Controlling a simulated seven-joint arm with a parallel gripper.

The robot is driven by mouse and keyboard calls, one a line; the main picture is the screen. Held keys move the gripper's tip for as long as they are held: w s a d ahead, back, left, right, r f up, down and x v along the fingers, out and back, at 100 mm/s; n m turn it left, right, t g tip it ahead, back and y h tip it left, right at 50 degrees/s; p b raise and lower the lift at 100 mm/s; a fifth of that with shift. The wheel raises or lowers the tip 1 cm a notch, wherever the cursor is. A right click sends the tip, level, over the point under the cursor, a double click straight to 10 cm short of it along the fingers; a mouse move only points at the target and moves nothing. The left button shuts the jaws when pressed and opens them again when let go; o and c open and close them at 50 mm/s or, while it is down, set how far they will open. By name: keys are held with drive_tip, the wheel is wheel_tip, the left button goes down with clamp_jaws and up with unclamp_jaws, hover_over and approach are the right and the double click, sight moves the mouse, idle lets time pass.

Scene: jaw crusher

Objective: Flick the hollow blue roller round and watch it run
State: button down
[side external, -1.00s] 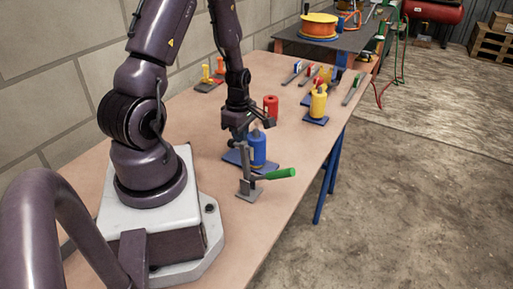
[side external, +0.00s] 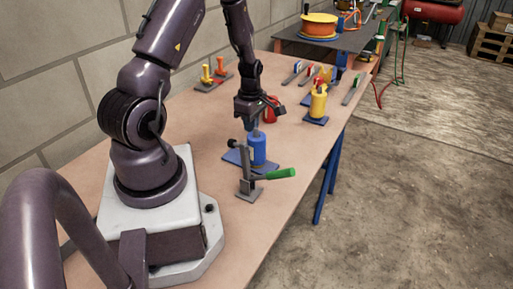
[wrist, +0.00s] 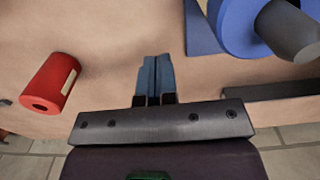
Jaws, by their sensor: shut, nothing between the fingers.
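The hollow blue roller (side external: 257,152) stands upright on a blue base plate (side external: 234,156), with a grey post coming out of its top. In the wrist view the roller (wrist: 232,22) is at the upper right, cut by the frame edge, with the grey post (wrist: 287,30) in its bore. My gripper (wrist: 154,62) is shut and empty, its blue-grey fingertips together over bare table to the left of the roller. In the side view my gripper (side external: 259,118) is just above and behind the roller. I cannot tell from there whether it touches the roller.
A red cylinder (wrist: 50,83) lies left of my fingers in the wrist view. A lever with a green handle (side external: 274,174) stands in front of the roller. A yellow roller (side external: 318,103) is farther back, and yellow and orange pegs (side external: 212,72) stand near the wall.

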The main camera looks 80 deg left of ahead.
drive_tip(key=shift+w+d, duration=0.35)
drive_tip(key=shift+d, duration=0.05)
